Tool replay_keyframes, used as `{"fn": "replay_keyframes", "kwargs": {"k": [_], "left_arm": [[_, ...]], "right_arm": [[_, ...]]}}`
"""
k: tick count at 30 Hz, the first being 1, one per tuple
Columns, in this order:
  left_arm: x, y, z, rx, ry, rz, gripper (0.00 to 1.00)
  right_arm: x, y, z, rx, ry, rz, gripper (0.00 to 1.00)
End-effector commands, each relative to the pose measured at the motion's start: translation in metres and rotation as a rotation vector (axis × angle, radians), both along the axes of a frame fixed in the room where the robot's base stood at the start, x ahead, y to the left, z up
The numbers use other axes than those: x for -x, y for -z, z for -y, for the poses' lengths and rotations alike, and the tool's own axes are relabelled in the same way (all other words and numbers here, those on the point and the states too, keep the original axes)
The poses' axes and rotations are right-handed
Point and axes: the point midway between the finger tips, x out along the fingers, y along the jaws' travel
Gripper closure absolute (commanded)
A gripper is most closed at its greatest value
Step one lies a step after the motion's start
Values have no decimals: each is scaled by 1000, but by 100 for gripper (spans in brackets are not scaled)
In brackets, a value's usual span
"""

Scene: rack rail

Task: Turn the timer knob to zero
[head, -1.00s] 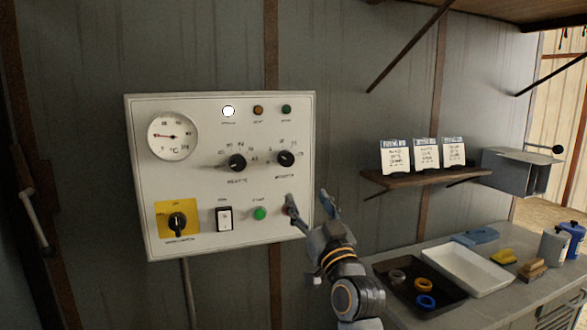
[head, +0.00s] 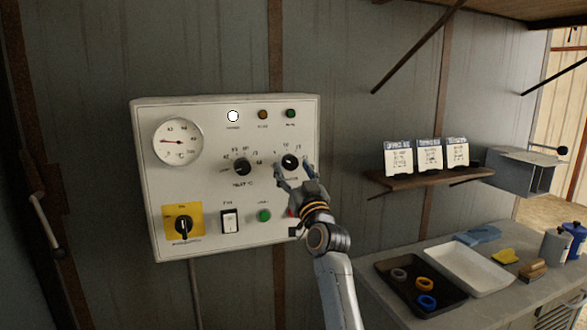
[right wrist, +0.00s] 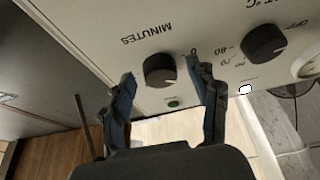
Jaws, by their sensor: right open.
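The timer knob (head: 290,161) is a round black knob with a scale around it, on the right side of the white control panel (head: 212,190). In the right wrist view the same knob (right wrist: 160,70) appears by the upside-down word MINUTES. My right gripper (head: 294,174) is open just in front of and below the knob. In the right wrist view its two fingertips (right wrist: 162,76) appear on either side of the knob, with visible gaps. The gripper holds nothing. The knob's pointer is too small to read. My left gripper is not in view.
A second black knob (head: 242,167) sits left of the timer knob. Below are a yellow-backed rotary switch (head: 183,224), a white rocker switch (head: 229,221) and a green button (head: 264,215). A shelf with cards (head: 410,181) and a bench with trays (head: 466,270) stand to the right.

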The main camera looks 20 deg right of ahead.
Motion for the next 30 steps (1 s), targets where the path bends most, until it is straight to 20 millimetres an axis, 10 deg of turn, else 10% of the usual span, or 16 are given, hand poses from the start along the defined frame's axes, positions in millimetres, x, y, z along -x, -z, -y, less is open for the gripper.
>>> {"fn": "replay_keyframes", "kwargs": {"k": [7,15,30], "left_arm": [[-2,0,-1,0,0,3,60],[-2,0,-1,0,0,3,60],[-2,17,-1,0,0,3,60]], "right_arm": [[-1,0,0,0,0,0,40],[0,0,0,0,0,0,93],[0,2,3,132,3,7,94]]}}
